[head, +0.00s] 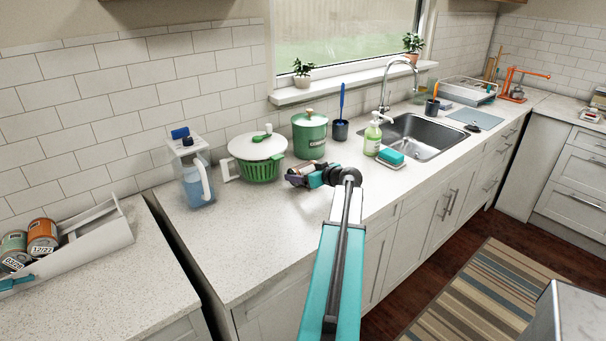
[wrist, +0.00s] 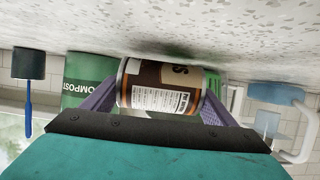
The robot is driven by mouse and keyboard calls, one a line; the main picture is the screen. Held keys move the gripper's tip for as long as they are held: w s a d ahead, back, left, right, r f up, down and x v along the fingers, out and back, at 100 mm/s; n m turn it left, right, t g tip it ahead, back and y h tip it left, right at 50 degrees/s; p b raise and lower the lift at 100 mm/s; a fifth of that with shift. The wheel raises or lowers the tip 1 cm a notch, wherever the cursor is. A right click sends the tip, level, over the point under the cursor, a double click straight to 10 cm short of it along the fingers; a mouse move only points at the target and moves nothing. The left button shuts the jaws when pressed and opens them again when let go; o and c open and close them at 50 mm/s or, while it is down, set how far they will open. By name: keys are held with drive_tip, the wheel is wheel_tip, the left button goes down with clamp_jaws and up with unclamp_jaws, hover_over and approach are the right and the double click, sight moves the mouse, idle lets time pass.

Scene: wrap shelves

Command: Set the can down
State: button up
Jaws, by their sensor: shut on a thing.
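A can (head: 296,176) with a brown, black and white label is held by my gripper (head: 308,177) over the counter (head: 262,227), in front of the green pots. In the wrist view, which is upside down, the can (wrist: 160,98) lies between the two purple fingers (wrist: 163,90), one on each side of it. The gripper is shut on it. The counter surface (wrist: 200,25) is close to the can, with a dark shadow beside it. I cannot tell whether the can touches the counter. In the head view my gripper hides part of the can.
Behind stand a green colander with white lid (head: 258,165), a green compost bin (head: 310,137) and a brush holder (head: 340,131). A water pitcher (head: 194,183) is left, a soap bottle (head: 372,139) and blue sponge (head: 391,156) right. A can rack (head: 85,240) is far left. The front-left counter is clear.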

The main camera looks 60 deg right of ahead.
drive_tip(key=shift+f, duration=0.4)
drive_tip(key=shift+f, duration=0.15)
drive_tip(key=o, duration=1.4)
drive_tip(key=shift+r, duration=0.25)
drive_tip(key=b+v, duration=0.2)
drive_tip(key=v, duration=1)
drive_tip(key=shift+a+b, duration=0.1)
drive_tip(key=shift+b, duration=0.3)
drive_tip(key=shift+o, duration=0.4)
